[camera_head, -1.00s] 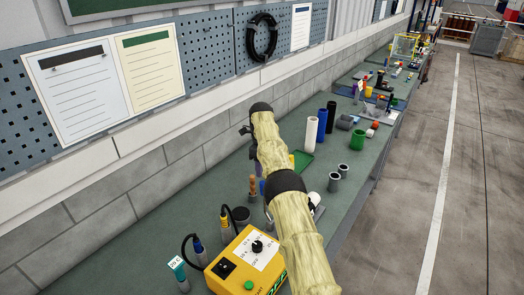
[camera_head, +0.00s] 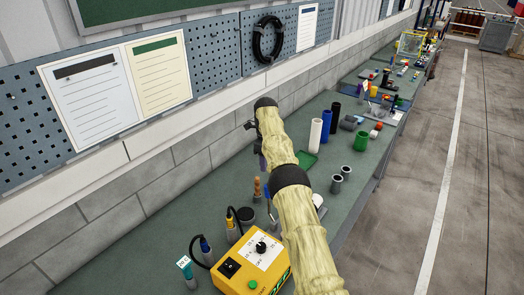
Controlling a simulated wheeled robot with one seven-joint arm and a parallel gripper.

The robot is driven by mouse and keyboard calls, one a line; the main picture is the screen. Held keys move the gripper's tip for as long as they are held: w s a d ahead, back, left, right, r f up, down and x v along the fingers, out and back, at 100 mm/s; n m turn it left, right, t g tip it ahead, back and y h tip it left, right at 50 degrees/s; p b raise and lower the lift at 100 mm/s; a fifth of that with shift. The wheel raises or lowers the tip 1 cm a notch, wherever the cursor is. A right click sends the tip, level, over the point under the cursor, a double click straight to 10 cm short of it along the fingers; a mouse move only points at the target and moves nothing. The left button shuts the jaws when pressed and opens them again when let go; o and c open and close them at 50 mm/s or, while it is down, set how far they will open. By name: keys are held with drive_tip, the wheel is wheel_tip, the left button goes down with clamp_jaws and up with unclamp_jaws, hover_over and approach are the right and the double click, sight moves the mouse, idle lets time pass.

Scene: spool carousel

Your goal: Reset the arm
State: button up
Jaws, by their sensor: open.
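My arm (camera_head: 300,225), in a pale yellow wrinkled cover with black joint bands, reaches from the lower right up over the bench. Its black far joint (camera_head: 266,103) is near the wall side. Small dark parts stick out to the left just below that joint. My gripper's fingers cannot be made out; the arm hides what is behind and below it. No held object shows.
The green bench (camera_head: 190,225) runs along the wall. A yellow control box (camera_head: 252,268) is close to my arm. White (camera_head: 314,137), blue (camera_head: 326,127) and green (camera_head: 360,141) cylinders and two grey cups (camera_head: 340,179) stand beyond. The floor (camera_head: 420,180) at right is clear.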

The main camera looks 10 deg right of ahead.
drive_tip(key=shift+d, duration=0.1)
drive_tip(key=s+f+n+t+b, duration=0.1)
drive_tip(key=s+f+n+b, duration=0.2)
drive_tip(key=s, duration=1)
drive_tip(key=s+a+f+n+t+b, duration=0.1)
drive_tip(key=s+f+n+b, duration=0.3)
drive_tip(key=s+n, duration=0.9)
drive_tip(key=s+f+n+t+b, duration=0.1)
drive_tip(key=s+f+n+b, duration=0.2)
drive_tip(key=s+n+b, duration=0.5)
drive_tip(key=s+n, duration=0.1)
drive_tip(key=s, duration=0.5)
drive_tip(key=shift+a+f+b, duration=0.25)
drive_tip(key=shift+b, duration=0.15)
drive_tip(key=shift+s, duration=0.1)
drive_tip(key=shift+c, duration=0.9)
